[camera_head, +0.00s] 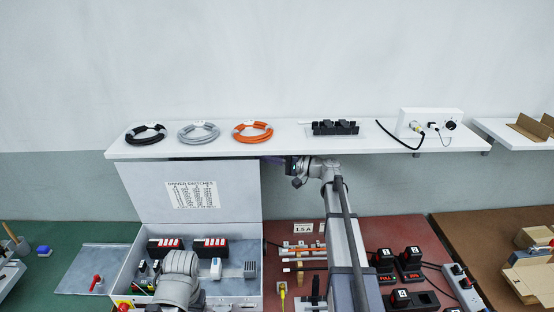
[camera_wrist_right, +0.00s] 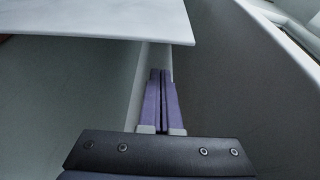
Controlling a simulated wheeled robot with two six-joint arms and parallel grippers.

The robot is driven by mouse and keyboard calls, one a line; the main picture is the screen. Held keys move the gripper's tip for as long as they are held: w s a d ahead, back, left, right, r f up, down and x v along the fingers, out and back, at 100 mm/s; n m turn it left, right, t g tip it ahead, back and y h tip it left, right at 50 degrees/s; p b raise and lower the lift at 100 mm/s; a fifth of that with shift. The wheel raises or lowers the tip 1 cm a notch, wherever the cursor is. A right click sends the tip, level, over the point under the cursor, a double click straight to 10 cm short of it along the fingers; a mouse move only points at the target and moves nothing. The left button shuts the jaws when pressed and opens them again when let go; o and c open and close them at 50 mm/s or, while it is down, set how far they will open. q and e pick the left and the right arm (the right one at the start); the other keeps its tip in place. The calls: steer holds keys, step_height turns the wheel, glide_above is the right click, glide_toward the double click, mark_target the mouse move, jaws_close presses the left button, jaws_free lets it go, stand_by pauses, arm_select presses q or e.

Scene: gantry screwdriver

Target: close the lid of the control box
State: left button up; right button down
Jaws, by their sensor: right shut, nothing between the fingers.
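The control box (camera_head: 254,284) stands at the lower left in the head view, with its grey lid (camera_head: 140,190) raised roughly upright and open. A printed label (camera_head: 193,194) is on the lid's inner face. My right gripper (camera_head: 270,160) is at the lid's upper right corner, just below the shelf, pointing left. Its purple fingers (camera_wrist_right: 162,102) are shut and empty in the right wrist view. Whether they touch the lid, or reach behind it, I cannot tell. My left arm's grey link covers part of the box; its gripper is not visible.
The white shelf (camera_head: 290,142) runs close above the lid and my right gripper; its edge also shows in the right wrist view (camera_wrist_right: 120,30). Cable coils (camera_head: 198,133) lie on it.

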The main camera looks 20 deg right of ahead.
steer(key=shift+s+a+f, duration=0.1)
steer(key=shift+s+a, duration=0.15)
steer(key=shift+s, duration=0.7)
steer(key=shift+s+a+f, duration=0.1)
steer(key=shift+s+a, duration=0.1)
steer(key=shift+s, duration=0.7)
